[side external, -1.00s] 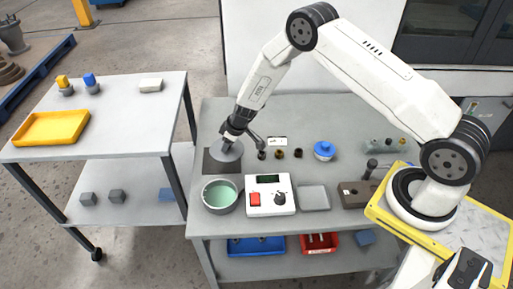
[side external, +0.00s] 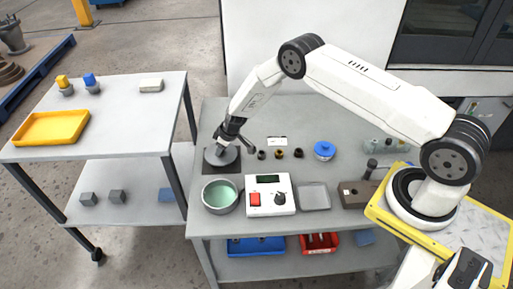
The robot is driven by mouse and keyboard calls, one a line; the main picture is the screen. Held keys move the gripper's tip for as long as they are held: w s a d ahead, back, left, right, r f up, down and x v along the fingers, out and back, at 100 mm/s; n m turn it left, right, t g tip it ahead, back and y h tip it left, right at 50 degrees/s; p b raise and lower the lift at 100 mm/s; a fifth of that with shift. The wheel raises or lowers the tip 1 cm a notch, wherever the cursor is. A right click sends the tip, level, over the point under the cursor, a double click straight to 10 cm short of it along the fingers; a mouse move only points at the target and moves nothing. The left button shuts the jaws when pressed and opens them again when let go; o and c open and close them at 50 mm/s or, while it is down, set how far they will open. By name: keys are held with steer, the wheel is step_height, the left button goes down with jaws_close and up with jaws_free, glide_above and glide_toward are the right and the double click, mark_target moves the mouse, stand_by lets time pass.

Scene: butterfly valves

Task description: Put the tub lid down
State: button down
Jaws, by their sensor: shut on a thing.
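My gripper (side external: 223,142) points down at the left part of the workbench and is shut on the grey round tub lid (side external: 220,156). The lid is over a dark square mat (side external: 236,168); I cannot tell whether it touches the mat or is slightly above it. The fingertips and the lid's grip are too small to see clearly. The open tub (side external: 220,196), grey outside with a pale green inside, stands just in front of the mat.
A white control box (side external: 268,196) with a red button and a dark knob stands right of the tub. Small dark fittings (side external: 280,154) and a blue-topped round part (side external: 324,150) are right of my gripper. A grey tray (side external: 314,196) lies further right.

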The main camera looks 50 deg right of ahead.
mark_target(222, 153)
steer(key=shift+f, duration=1.35)
steer(key=shift+f, duration=0.15)
steer(key=shift+c, duration=1.6)
jaws_free()
steer(key=shift+v, duration=0.85)
steer(key=v, duration=1)
steer(key=shift+s+r, duration=0.2)
steer(key=shift+r, duration=0.05)
steer(key=shift+r, duration=0.15)
